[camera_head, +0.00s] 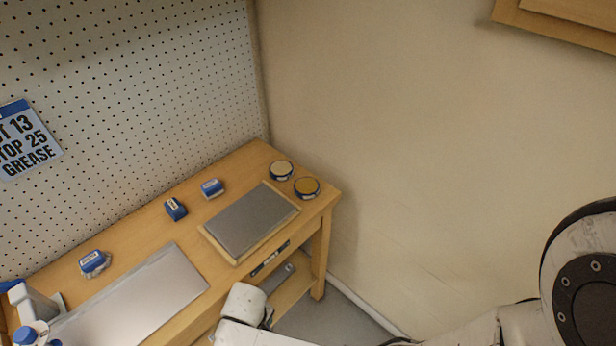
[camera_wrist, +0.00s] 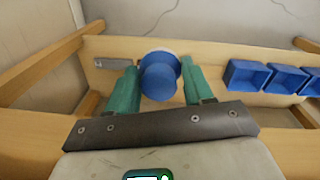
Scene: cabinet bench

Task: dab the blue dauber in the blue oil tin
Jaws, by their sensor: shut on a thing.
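In the wrist view, my gripper (camera_wrist: 159,66) has two teal fingers shut on the blue dauber (camera_wrist: 160,82). The dauber has a round blue knob, with a wider blue disc and a pale rim beyond it. Its far face is hidden. In the head view, two round tins with blue sides stand at the bench's far right corner: one with a pale top (camera_head: 281,169) and one with a yellow-brown top (camera_head: 307,186). I cannot tell which is the blue oil tin. My gripper is apart from both, low by the bench's front, and the dauber cannot be made out there.
A grey mat (camera_head: 252,219) on a wooden board and a silver tray (camera_head: 137,298) lie on the bench. Small blue-and-white items (camera_head: 212,187) (camera_head: 175,208) (camera_head: 95,263) stand along the pegboard. Blue bins (camera_wrist: 247,75) show in the wrist view.

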